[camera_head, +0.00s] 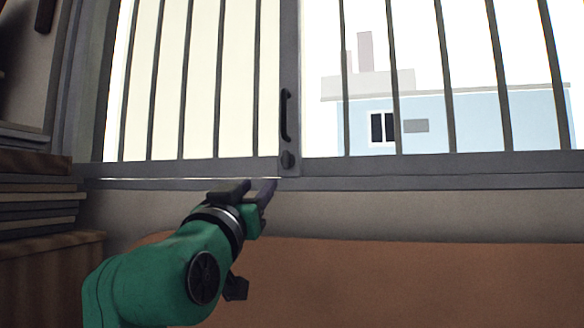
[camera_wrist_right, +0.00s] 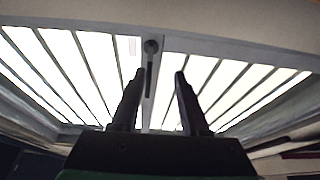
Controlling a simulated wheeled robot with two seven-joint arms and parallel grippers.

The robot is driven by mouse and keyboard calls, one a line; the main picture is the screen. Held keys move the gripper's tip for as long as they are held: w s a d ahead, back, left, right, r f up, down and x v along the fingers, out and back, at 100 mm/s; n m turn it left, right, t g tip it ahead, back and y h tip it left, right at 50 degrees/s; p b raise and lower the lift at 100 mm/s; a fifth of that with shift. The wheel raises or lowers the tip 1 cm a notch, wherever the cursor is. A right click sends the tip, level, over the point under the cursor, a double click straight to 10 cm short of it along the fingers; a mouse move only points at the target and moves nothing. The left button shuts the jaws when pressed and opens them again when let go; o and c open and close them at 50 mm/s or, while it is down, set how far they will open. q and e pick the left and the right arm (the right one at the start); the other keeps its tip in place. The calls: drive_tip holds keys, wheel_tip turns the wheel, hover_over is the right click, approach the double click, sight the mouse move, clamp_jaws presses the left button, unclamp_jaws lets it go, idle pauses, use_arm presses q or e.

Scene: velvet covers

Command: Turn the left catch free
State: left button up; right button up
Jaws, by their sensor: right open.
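The catch (camera_head: 288,160) is a small dark knob low on the grey upright where the two barred window panels meet. It also shows in the right wrist view (camera_wrist_right: 151,46), beyond the fingertips. A dark vertical pull handle (camera_head: 287,115) sits just above it on the same upright. My right gripper (camera_head: 258,187), on a green arm, is below and slightly left of the catch in the head view. Its two dark fingers are apart and empty, and show again in the right wrist view (camera_wrist_right: 157,80). The fingers appear clear of the catch. My left gripper is not in view.
The window's bottom rail and sill (camera_head: 430,180) run across, with vertical bars above. A stack of books or boards (camera_head: 35,205) stands at the left on a wooden piece (camera_head: 50,265). A brown surface (camera_head: 420,285) lies below the sill. A pale blue building shows outside.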

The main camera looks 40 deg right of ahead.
sight(285, 154)
drive_tip(key=shift+m+g+h, duration=0.3)
drive_tip(key=shift+m, duration=0.1)
drive_tip(key=p+x, duration=0.2)
drive_tip(key=x, duration=0.2)
drive_tip(key=s+r+p+x, duration=0.1)
drive_tip(key=p+x, duration=0.1)
drive_tip(key=x, duration=0.2)
drive_tip(key=s+r+p+x, duration=0.1)
drive_tip(key=p+x, duration=0.2)
drive_tip(key=x, duration=0.1)
drive_tip(key=shift+w+d+r, duration=0.1)
drive_tip(key=shift+w+d, duration=0.1)
drive_tip(key=shift+d, duration=0.2)
drive_tip(key=shift+w+d+r, duration=0.1)
drive_tip(key=shift+w+d, duration=0.1)
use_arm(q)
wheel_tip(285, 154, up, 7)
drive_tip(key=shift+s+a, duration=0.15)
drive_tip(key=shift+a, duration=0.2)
use_arm(e)
drive_tip(key=shift+a, duration=0.1)
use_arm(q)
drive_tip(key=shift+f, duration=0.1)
use_arm(e)
clamp_jaws()
